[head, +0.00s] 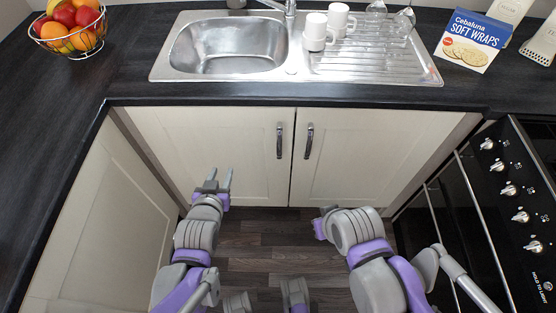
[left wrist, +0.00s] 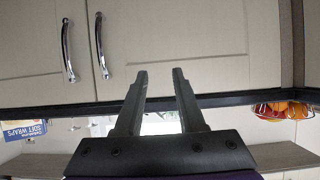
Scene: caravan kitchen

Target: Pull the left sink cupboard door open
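The left sink cupboard door (head: 215,150) is a cream panel under the sink and stands shut. Its dark, shiny upright handle (head: 280,141) is near its right edge. In the left wrist view, which looks upside down, this handle (left wrist: 101,45) is left of my fingers. My left gripper (head: 221,178) is open and empty, in front of the door's lower part, left of the handle and apart from it. Its two spread fingers show in the left wrist view (left wrist: 162,92). My right arm is in front of the right door; its fingers cannot be made out.
The right sink door (head: 375,155) is shut, with its own handle (head: 309,141) close to the left one. A black oven (head: 475,215) stands at the right, a cream cabinet (head: 105,220) at the left. The dark worktop edge (head: 230,101) overhangs the doors. Wooden floor (head: 265,240) lies between my arms.

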